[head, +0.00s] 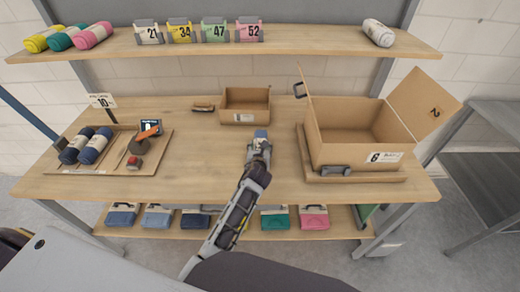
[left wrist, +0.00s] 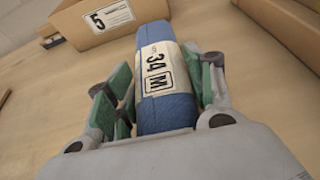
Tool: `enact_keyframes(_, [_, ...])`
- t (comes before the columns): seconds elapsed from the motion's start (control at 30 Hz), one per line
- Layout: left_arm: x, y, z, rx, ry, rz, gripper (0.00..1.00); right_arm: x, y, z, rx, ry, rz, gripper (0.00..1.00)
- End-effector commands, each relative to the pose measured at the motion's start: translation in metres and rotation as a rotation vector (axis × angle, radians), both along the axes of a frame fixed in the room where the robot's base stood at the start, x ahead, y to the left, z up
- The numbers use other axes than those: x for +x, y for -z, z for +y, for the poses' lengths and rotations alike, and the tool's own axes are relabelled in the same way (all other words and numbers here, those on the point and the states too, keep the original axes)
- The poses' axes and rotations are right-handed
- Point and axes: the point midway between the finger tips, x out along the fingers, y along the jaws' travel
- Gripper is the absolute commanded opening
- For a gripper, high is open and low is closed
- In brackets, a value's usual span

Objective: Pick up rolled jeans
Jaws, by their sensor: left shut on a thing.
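The rolled jeans (left wrist: 167,95) are a blue roll with a pale paper band that reads 34 M, seen in the left wrist view. My left gripper (left wrist: 160,92) is shut on the roll, with green-padded fingers on both sides of it. In the head view the left gripper (head: 259,145) is over the middle of the table, and the blue end of the roll (head: 261,134) shows just beyond it. I cannot tell whether the roll touches the tabletop. More rolled jeans, dark blue (head: 95,146), lie on the left tray. My right gripper is not in view.
A small open box (head: 246,106), labelled 5 in the left wrist view (left wrist: 98,24), stands behind the gripper. A large open carton (head: 345,140) marked 6 sits on a tray at right. The left tray (head: 113,168) holds several items. Bare tabletop (head: 203,150) lies left of the gripper.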

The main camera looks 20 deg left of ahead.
Motion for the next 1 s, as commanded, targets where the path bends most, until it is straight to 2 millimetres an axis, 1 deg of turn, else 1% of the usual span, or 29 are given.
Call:
enact_keyframes(0.3, [0.001,-0.002,0.000,0.000,0.001,-0.003,0.18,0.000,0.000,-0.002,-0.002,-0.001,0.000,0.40])
enact_keyframes(0.47, [0.001,-0.009,0.000,0.001,0.000,-0.005,0.18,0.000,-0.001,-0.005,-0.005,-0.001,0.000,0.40])
enact_keyframes(0.67, [0.001,-0.030,0.000,0.001,0.001,-0.007,0.18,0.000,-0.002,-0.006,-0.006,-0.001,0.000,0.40])
enact_keyframes(1.0, [0.001,-0.079,0.000,0.001,0.001,-0.006,0.18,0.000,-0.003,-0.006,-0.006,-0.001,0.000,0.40])
